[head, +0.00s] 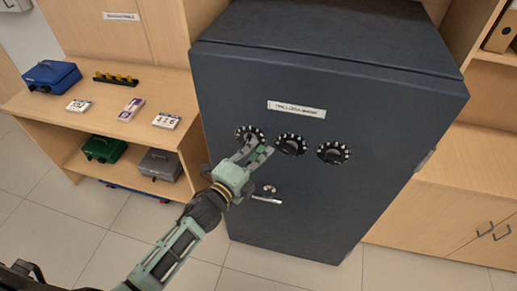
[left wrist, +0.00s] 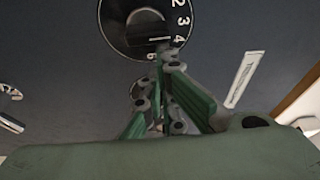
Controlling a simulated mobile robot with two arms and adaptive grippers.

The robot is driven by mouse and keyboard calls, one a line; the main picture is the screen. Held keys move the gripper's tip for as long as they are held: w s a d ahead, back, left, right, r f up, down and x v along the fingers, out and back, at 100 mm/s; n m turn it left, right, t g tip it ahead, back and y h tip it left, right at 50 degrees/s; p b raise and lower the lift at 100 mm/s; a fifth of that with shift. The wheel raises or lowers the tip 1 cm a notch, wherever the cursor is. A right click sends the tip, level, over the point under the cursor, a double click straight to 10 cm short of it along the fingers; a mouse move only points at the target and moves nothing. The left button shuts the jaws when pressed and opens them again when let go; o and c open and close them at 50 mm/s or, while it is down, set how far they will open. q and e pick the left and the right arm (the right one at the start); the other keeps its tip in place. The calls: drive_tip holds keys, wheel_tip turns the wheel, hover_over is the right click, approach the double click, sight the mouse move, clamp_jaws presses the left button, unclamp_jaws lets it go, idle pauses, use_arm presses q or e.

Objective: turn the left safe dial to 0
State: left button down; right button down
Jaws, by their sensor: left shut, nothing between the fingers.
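The dark safe (head: 320,200) stands in the middle of the head view with three black dials in a row on its front. The left dial (head: 249,133) is partly covered by my left gripper (head: 259,149), whose fingers are shut and empty at the dial's lower edge. In the left wrist view a black dial (left wrist: 120,38) with white numbers, 2, 3 and 4 readable, fills the top, and my gripper (left wrist: 165,70) points at its lower knob edge. I cannot tell whether the fingertips touch it. The middle dial (head: 291,144) and right dial (head: 333,152) show uncovered. My right gripper is out of view.
A silver handle (head: 266,199) and keyhole sit below the dials, close to my left gripper. A white label (head: 297,109) is above them. A wooden desk (head: 60,112) on the left holds a blue box (head: 52,76) and several small packs. A wooden cabinet (head: 440,200) stands right.

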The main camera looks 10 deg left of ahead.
sight(247, 123)
use_arm(q)
drive_tip(key=shift+r+n+t+b, duration=0.25)
drive_tip(key=shift+n+t+b, duration=0.05)
drive_tip(key=shift+n+b, duration=0.55)
idle(0.3)
